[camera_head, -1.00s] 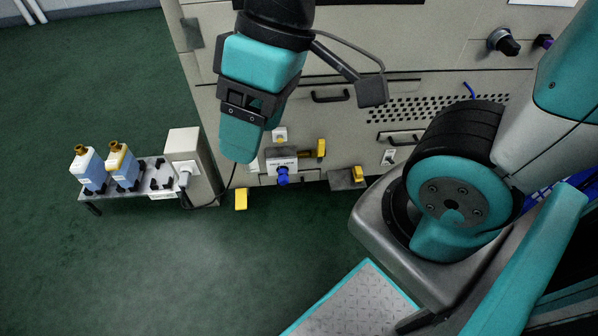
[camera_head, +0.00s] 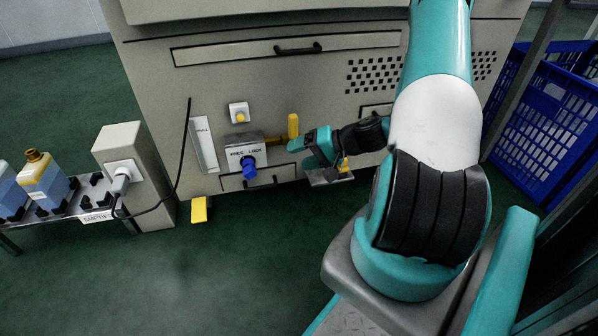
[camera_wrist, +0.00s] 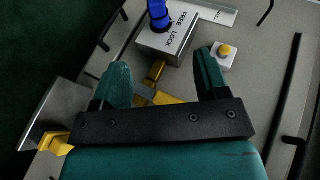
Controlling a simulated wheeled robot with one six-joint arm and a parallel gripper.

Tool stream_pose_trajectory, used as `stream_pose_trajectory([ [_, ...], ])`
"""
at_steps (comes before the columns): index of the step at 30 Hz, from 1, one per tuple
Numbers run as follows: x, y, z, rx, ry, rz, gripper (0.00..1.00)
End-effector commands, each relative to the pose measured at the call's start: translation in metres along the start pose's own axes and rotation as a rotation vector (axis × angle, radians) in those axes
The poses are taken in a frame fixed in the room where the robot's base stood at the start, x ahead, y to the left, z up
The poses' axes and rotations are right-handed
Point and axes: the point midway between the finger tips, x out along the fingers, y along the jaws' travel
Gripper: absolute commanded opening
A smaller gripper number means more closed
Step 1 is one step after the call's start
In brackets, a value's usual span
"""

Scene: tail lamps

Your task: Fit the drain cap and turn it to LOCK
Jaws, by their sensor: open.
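A blue knob-like piece (camera_head: 249,166) sits under a block marked FREE and LOCK (camera_head: 245,150) on the front of the beige cabinet; I cannot tell whether it is the drain cap or its lock position. It also shows at the top of the wrist view (camera_wrist: 158,12). A yellow valve with an upright handle (camera_head: 293,126) is right of the block. My gripper (camera_head: 303,146) is open beside this valve. In the wrist view the yellow valve (camera_wrist: 155,73) shows between the open fingers (camera_wrist: 162,66), partly hidden by them; contact is unclear.
A grey shelf (camera_head: 318,179) bears a yellow piece (camera_head: 343,164) near my gripper. A yellow button (camera_head: 240,116) is above the block. A black cable hangs on the left, near a bench (camera_head: 62,214) with bottles. A blue crate (camera_head: 548,115) stands right.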

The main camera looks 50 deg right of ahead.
Motion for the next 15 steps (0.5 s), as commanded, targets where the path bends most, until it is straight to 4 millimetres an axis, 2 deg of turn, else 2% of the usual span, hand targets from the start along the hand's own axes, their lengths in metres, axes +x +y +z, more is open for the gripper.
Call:
stream_pose_trajectory([
  [1,0.002,0.007,0.000,0.008,0.011,-0.002,0.68],
  [5,0.014,0.009,-0.001,0.009,0.015,-0.002,0.68],
  [15,0.083,0.010,0.000,0.006,0.009,-0.003,0.68],
])
